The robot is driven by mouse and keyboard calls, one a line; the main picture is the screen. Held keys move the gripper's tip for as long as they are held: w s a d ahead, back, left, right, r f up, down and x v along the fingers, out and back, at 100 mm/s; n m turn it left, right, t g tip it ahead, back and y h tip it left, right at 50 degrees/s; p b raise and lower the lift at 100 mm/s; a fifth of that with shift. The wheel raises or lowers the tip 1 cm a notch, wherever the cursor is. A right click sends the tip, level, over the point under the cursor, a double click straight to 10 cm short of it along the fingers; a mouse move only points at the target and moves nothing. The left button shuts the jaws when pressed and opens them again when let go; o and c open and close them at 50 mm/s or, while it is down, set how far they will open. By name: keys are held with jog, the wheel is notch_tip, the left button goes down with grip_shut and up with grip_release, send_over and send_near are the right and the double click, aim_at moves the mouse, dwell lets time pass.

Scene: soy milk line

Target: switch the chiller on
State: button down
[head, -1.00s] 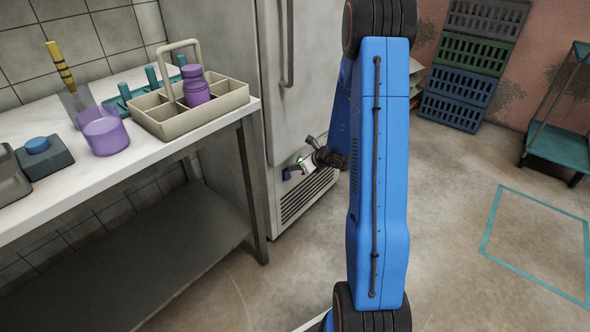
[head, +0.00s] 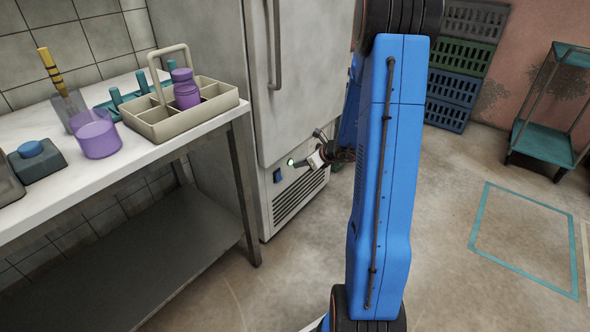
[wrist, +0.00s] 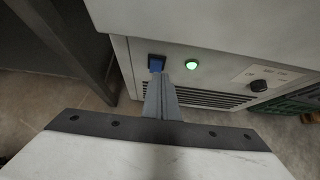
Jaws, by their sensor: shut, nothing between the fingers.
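The chiller (head: 215,45) is the tall grey cabinet behind the worktable. Its lower panel carries a blue switch (head: 277,175) and a round lamp (head: 290,162) that glows green. In the wrist view the switch (wrist: 156,63) sits in a dark frame, with the lit green lamp (wrist: 191,65) to its right. My gripper (head: 298,164) is shut and empty in front of the panel. In the wrist view its fingertips (wrist: 161,76) overlap the switch's lower edge, but the head view shows them apart from the switch.
A black knob (wrist: 259,87) with printed marks is right of the lamp, above a vent grille (head: 300,195). The worktable (head: 190,133) at left holds a divided caddy (head: 168,128) and a purple cup (head: 97,138). Stacked crates (head: 455,85) stand behind.

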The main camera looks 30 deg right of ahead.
jog(key=shift+s+d+r, duration=0.2)
jog(key=shift+s+r, duration=0.25)
jog(key=shift+r, duration=0.25)
jog(key=shift+s+d+r, duration=0.15)
jog(key=shift+s+r, duration=0.3)
jog(key=shift+r, duration=0.25)
jog(key=shift+a, duration=0.1)
jog(key=s+a+r+n+g+y, duration=0.1)
jog(key=s+a+r+n, duration=0.35)
jog(key=a, duration=0.25)
jog(key=s+a+r+n+g, duration=0.1)
jog(key=s+a+r+n, duration=0.35)
jog(key=a+n, duration=0.2)
jog(key=s+a+r+n+g+y, duration=0.1)
jog(key=s+a+r+n+g, duration=0.1)
jog(key=s+a+r+n, duration=0.45)
jog(key=s+a+r+n+h, duration=0.1)
jog(key=s+r+n+h, duration=0.1)
jog(key=s+n, duration=0.5)
jog(key=s+r+n+h, duration=0.2)
jog(key=s+n, duration=0.5)
jog(key=s, duration=0.5)
jog(key=shift+s+a+h, duration=0.15)
jog(key=shift+a+h, duration=0.25)
jog(key=shift+h, duration=0.4)
jog(key=shift+n, duration=0.25)
